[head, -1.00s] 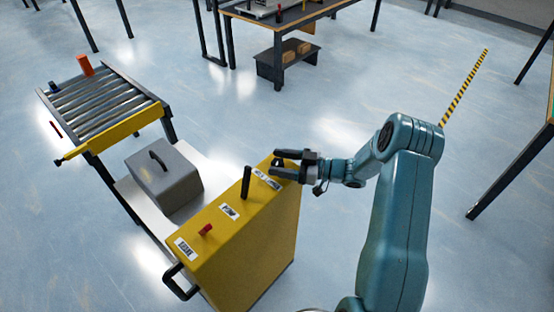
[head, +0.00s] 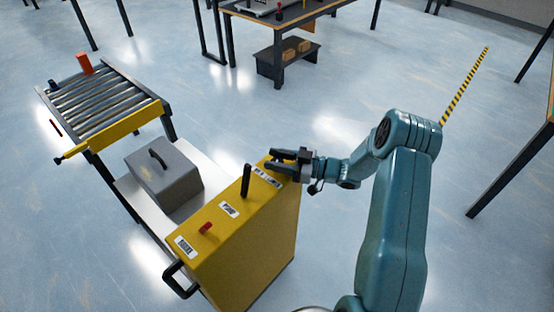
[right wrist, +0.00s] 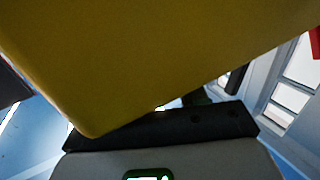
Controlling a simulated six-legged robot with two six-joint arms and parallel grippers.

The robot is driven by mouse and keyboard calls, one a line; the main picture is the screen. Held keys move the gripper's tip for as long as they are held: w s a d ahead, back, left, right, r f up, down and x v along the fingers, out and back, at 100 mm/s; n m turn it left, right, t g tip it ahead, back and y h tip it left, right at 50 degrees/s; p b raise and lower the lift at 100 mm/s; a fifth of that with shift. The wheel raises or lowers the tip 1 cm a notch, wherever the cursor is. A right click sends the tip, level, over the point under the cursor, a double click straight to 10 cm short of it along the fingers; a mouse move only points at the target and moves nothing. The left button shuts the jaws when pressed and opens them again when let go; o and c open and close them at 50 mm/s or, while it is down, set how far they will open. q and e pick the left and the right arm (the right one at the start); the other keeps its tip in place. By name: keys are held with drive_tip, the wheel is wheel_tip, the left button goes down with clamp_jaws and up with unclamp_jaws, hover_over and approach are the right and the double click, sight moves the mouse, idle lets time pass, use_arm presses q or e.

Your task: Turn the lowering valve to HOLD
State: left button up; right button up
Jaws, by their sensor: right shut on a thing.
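A yellow cabinet (head: 262,230) stands in the lower middle of the head view. Its narrow top bears a red switch (head: 206,228), an upright black lever (head: 246,180) and white labels. The far label (head: 267,178) lies beside my right gripper (head: 273,160), its print too small to read surely. The right gripper is shut on the lowering valve at the cabinet's far end. Its fingers hide the valve, so its setting cannot be told. In the right wrist view, the yellow cabinet (right wrist: 150,50) fills the upper part, above the dark gripper parts. My left gripper is out of view.
A roller conveyor (head: 135,123) with a red-orange cylinder (head: 84,64) stands at the left. A grey box with a handle (head: 175,180) sits on a white shelf beside the cabinet. A workbench (head: 290,14) stands at the back. The floor right of the cabinet is clear.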

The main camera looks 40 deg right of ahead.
drive_tip(key=m+t+h+b, duration=0.1)
drive_tip(key=m+h, duration=0.1)
drive_tip(key=h, duration=0.1)
drive_tip(key=shift+f+t, duration=0.15)
drive_tip(key=shift+t, duration=0.15)
drive_tip(key=shift+a+f+m+t+h+b, duration=0.1)
drive_tip(key=shift+m+t+h+b, duration=0.2)
drive_tip(key=shift+m+h+b, duration=0.65)
drive_tip(key=m+h+b, duration=0.2)
drive_tip(key=h+b, duration=0.1)
drive_tip(key=h, duration=0.1)
drive_tip(key=m+h+b, duration=0.3)
drive_tip(key=h, duration=0.2)
drive_tip(key=shift+m+b, duration=0.25)
drive_tip(key=shift+b, duration=0.05)
drive_tip(key=shift+r+m+g+h+b, duration=0.2)
drive_tip(key=shift+m+g+h+b, duration=0.4)
drive_tip(key=shift+m+h+b, duration=0.6)
drive_tip(key=shift+h, duration=0.35)
drive_tip(key=shift+d, duration=0.2)
drive_tip(key=o, duration=1)
